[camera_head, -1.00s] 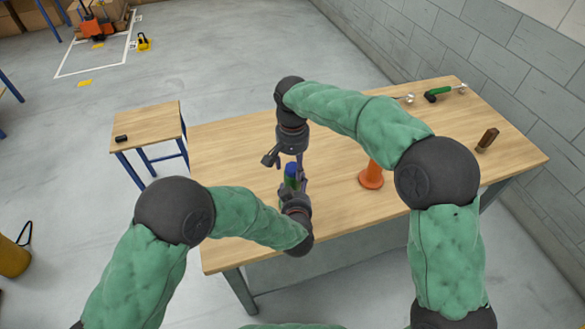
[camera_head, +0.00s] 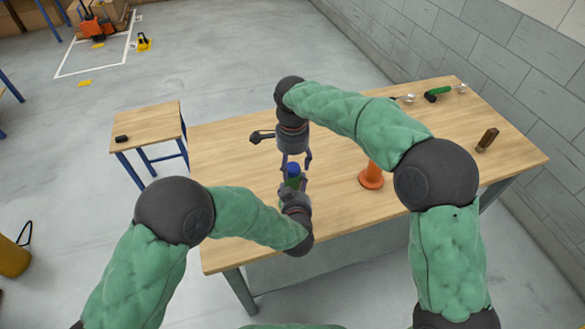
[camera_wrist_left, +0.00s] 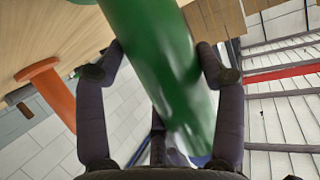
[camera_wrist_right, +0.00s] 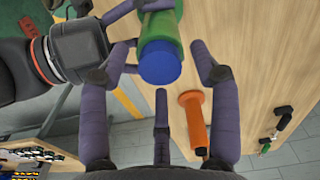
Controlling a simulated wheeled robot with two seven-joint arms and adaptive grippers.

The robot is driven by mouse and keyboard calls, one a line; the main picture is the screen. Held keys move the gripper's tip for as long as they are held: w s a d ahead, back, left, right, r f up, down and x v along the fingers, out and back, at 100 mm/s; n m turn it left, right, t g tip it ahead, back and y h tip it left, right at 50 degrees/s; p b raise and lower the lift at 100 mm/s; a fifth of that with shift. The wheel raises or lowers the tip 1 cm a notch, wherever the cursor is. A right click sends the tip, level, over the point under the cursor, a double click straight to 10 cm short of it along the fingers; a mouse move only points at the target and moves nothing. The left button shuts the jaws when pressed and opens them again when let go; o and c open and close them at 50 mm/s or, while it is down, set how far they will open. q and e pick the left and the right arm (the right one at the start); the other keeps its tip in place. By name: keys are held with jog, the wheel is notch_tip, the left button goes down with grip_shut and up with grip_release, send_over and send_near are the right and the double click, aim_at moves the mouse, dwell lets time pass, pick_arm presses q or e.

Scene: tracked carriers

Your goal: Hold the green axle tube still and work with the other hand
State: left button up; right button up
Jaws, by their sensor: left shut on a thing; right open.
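The green axle tube (camera_head: 291,184) stands over the table, with a blue cap (camera_head: 293,169) on its top end. My left gripper (camera_head: 292,188) is shut on the tube; in the left wrist view the green tube (camera_wrist_left: 160,65) runs between its fingers. My right gripper (camera_head: 295,164) points down from above and is open, its fingers spread around the cap. In the right wrist view the blue cap (camera_wrist_right: 160,62) lies between the spread fingers, with gaps on both sides. The tube's lower end is hidden behind my left gripper in the head view.
An orange flanged post (camera_head: 371,177) stands on the table (camera_head: 345,220) close to the right of my grippers. A small side table (camera_head: 150,125) holds a black item (camera_head: 122,139).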

jog(key=m, duration=0.2)
jog(key=shift+m, duration=0.3)
jog(key=c, duration=1)
jog(key=n, duration=0.6)
jog(key=shift+n, duration=0.4)
jog(key=n, duration=0.3)
